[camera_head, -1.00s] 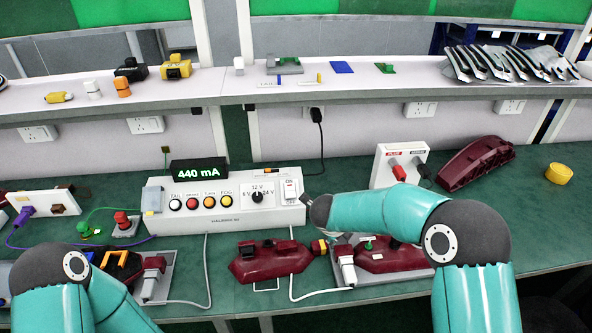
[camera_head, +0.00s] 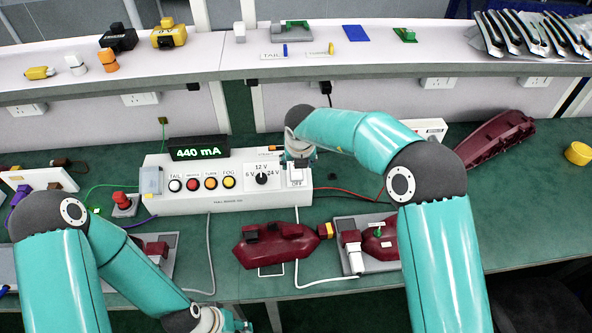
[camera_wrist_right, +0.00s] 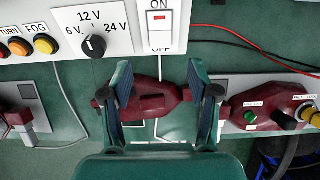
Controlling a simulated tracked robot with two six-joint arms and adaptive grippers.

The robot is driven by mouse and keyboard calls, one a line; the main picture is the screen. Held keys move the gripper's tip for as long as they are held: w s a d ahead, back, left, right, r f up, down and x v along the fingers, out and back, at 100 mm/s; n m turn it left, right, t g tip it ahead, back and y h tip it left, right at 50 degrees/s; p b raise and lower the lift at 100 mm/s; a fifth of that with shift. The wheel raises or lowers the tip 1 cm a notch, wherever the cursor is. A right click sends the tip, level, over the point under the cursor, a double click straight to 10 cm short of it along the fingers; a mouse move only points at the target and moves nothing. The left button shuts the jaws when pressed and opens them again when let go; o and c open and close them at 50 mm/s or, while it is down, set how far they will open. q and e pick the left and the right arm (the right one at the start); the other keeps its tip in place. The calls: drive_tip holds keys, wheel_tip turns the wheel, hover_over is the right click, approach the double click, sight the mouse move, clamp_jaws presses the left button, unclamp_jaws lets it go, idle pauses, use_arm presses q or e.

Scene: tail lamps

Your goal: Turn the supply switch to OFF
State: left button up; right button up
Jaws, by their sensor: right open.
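The supply switch (camera_head: 297,178) is a white rocker at the right end of the white power box (camera_head: 225,201). In the right wrist view the switch (camera_wrist_right: 160,24) shows a red mark near its top, with ON above it and OFF, partly cut off, below. My right gripper (camera_head: 298,162) is over the switch in the head view and hides its upper part. In the wrist view my right gripper (camera_wrist_right: 160,70) is open and empty, its fingertips below the switch in the picture. My left gripper (camera_head: 228,325) is at the bottom edge, mostly cut off.
The display (camera_head: 198,148) on the box reads 440 mA. A selector knob (camera_head: 262,178) and several coloured buttons sit left of the switch. A dark red lamp (camera_head: 276,246) lies in front of the box. Red and black leads run right from behind it.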

sight(297, 175)
drive_tip(key=p+x, duration=0.1)
drive_tip(key=x, duration=0.8)
drive_tip(key=shift+p, duration=0.3)
